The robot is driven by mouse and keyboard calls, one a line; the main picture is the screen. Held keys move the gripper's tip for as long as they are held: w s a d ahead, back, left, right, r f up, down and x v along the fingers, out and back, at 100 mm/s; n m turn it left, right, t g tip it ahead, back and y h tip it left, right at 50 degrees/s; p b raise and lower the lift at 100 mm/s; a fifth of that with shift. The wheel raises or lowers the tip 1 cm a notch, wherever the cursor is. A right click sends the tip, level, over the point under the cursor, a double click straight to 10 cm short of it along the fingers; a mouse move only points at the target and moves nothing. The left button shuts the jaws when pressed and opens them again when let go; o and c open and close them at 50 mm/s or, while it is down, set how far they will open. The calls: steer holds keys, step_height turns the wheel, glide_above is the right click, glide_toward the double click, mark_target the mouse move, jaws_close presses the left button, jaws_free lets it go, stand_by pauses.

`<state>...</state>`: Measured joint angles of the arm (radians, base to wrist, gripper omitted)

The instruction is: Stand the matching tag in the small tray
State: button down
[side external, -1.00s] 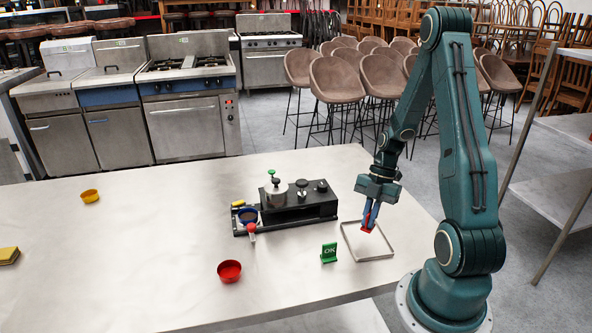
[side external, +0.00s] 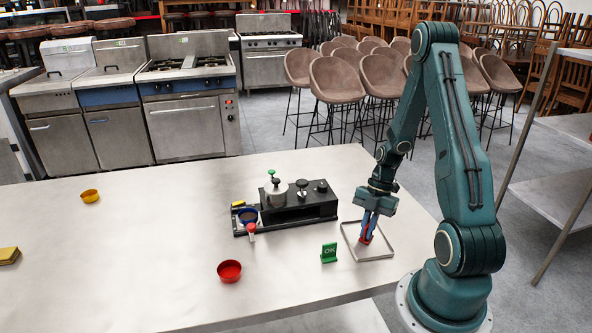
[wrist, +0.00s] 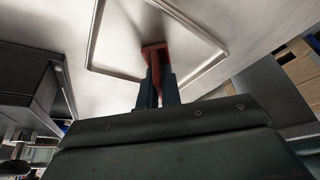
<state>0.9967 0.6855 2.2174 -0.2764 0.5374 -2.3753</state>
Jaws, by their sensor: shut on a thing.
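The small tray (side external: 384,253) is a shallow square with a thin raised rim near the front right of the table; it also shows in the wrist view (wrist: 93,38). My gripper (side external: 367,234) points down over the tray's back-left part and is shut on a red tag (side external: 364,239). In the wrist view the red tag (wrist: 155,55) sits between the fingers, inside the tray's outline. I cannot tell whether its lower edge touches the tray floor. A green tag (side external: 329,252) with light "OK" lettering stands upright on the table, left of the tray.
A black station (side external: 310,207) with knobs and a metal pot stands behind and left of the tray. A red bowl (side external: 229,271), a yellow bowl (side external: 90,196) and a yellow-brown block (side external: 8,256) are farther left. The table (side external: 150,250) is otherwise largely clear.

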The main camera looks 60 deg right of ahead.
steer(key=c, duration=1.6)
jaws_free()
steer(key=shift+r, duration=0.1)
steer(key=v, duration=1.2)
steer(key=shift+r, duration=0.1)
steer(key=shift+a, duration=0.1)
